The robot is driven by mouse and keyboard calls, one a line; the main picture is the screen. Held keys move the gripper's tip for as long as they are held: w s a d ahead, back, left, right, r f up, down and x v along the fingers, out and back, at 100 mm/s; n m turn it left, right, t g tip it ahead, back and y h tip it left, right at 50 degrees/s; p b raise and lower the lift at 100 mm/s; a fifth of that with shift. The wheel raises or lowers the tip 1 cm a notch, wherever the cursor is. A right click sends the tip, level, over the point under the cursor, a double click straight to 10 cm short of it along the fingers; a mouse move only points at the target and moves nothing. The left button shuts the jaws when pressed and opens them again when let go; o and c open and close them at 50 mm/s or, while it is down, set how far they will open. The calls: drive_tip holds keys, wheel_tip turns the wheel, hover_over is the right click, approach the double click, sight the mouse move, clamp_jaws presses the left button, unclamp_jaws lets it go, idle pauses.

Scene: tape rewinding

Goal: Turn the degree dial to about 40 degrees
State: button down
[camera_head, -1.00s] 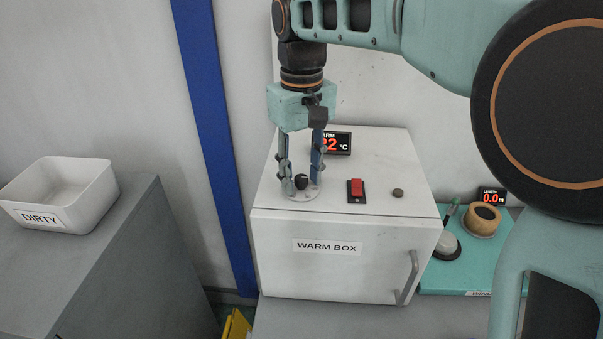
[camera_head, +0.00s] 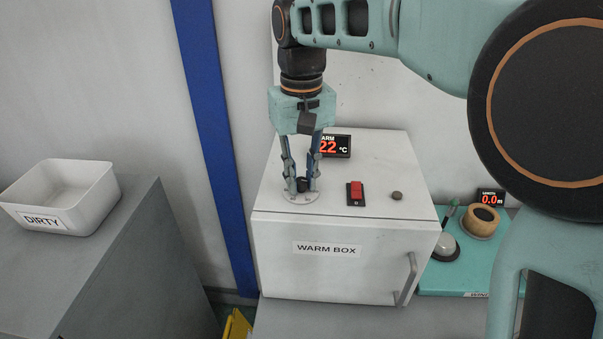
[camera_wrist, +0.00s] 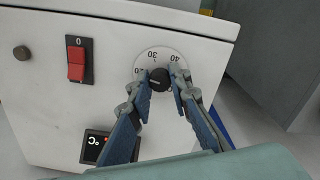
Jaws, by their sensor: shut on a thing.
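The degree dial is a black round knob (camera_wrist: 160,79) on a pale scale plate (camera_wrist: 147,62) marked 20, 30 and 40. It sits on the front left of the warm box top (camera_head: 372,165). My gripper (camera_head: 301,188) points down from above, shut on the knob with one finger on each side. In the wrist view the fingers reach up to the knob from below and partly cover the plate. The knob's pointer setting is hard to read. The box's display (camera_head: 335,146) reads 22 °C in red digits, partly hidden by a finger.
A red rocker switch (camera_head: 356,193) and a small dark button (camera_head: 396,196) stand right of the dial. A white DIRTY tray (camera_head: 85,218) lies on the grey counter at left. A teal board (camera_head: 470,266) with a length display reading 0.0 is at right.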

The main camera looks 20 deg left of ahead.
drive_tip(key=m+p, duration=0.2)
drive_tip(key=m, duration=0.4)
drive_tip(key=shift+r, duration=0.1)
drive_tip(key=m+p, duration=0.1)
drive_tip(key=m, duration=0.5)
drive_tip(key=shift+m, duration=0.4)
drive_tip(key=m+p, duration=0.1)
drive_tip(key=m, duration=0.3)
drive_tip(key=m+p, duration=0.1)
drive_tip(key=m, duration=0.3)
drive_tip(key=shift+m, duration=0.3)
drive_tip(key=c, duration=1.8)
unclamp_jaws()
